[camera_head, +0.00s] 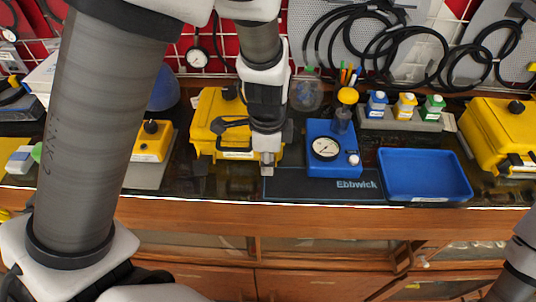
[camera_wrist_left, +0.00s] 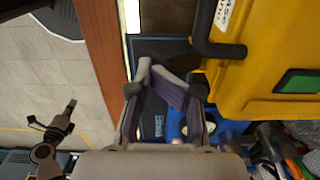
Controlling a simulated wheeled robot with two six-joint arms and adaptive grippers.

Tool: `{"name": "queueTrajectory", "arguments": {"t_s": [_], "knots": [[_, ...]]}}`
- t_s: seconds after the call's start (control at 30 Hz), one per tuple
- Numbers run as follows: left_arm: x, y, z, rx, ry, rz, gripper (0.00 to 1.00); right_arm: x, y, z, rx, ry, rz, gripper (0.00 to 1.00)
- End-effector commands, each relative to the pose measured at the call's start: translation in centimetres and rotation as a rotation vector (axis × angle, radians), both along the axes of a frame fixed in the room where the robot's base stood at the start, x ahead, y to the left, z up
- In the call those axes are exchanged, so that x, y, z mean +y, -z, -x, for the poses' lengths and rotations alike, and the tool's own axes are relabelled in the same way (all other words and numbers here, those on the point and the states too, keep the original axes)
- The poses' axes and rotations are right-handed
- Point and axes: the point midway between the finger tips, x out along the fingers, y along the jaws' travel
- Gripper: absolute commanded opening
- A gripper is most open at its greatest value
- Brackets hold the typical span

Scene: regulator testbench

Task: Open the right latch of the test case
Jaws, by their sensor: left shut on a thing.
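A yellow case (camera_head: 207,107) with black fittings stands left of centre on the bench. My left gripper (camera_head: 267,171) is low in front of its right side, and my arm hides part of the case. I cannot make out its right latch. In the left wrist view, the yellow case (camera_wrist_left: 262,50) is at the upper right with a bent black bar (camera_wrist_left: 213,47) on it. My left gripper's fingertips (camera_wrist_left: 150,68) are drawn together, visibly apart from that bar. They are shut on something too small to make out. My right gripper is outside the views.
A blue gauge unit (camera_head: 334,160) stands on a dark mat (camera_head: 290,186) just right of the gripper. A blue tray (camera_head: 424,196), a bottle rack (camera_head: 390,122) and another yellow case (camera_head: 490,120) are further right. A small yellow box (camera_head: 150,146) stands left.

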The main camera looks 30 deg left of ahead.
Motion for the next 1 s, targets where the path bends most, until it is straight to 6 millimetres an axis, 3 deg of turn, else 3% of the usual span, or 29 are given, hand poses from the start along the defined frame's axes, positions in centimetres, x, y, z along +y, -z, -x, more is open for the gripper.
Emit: {"name": "queueTrajectory", "arguments": {"t_s": [0.5,1.0], "knots": [[-0.6,-2.1,1.3,0.002,0.001,0.0,0.0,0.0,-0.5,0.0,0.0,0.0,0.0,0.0],[-0.6,-6.9,1.3,0.001,0.0,0.0,0.0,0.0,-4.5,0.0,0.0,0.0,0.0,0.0]]}}
